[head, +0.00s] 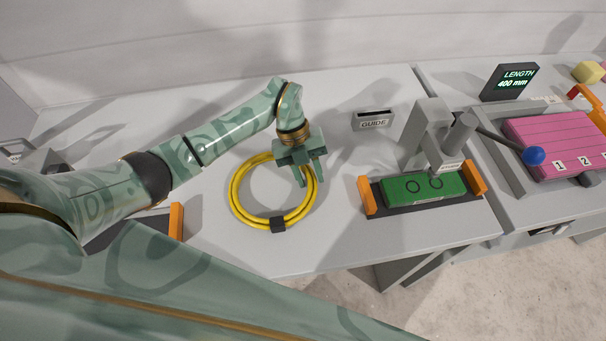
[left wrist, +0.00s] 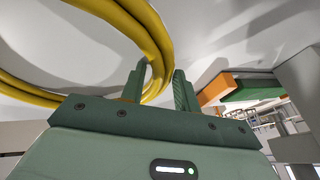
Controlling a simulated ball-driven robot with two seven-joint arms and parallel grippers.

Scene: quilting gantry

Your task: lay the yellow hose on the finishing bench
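The yellow hose (head: 236,207) is a coil with a dark band at its front, resting on the grey bench top (head: 330,228). My left gripper (head: 309,181) is over the coil's right side, fingers pointing down and apart. In the left wrist view the hose (left wrist: 100,8) curves past the left finger, and part of it shows in the gap between the open fingers (left wrist: 160,88). I cannot tell whether the fingers touch it. My right gripper is not in view. No label marks which surface is the finishing bench.
Right of the coil stands a fixture with a green plate (head: 402,190) between orange end blocks. Behind is a box marked GUIDE (head: 373,121). Farther right are a blue-knobbed lever (head: 533,156), a pink slab (head: 555,137) and a LENGTH display (head: 510,82). Bench between coil and fixture is clear.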

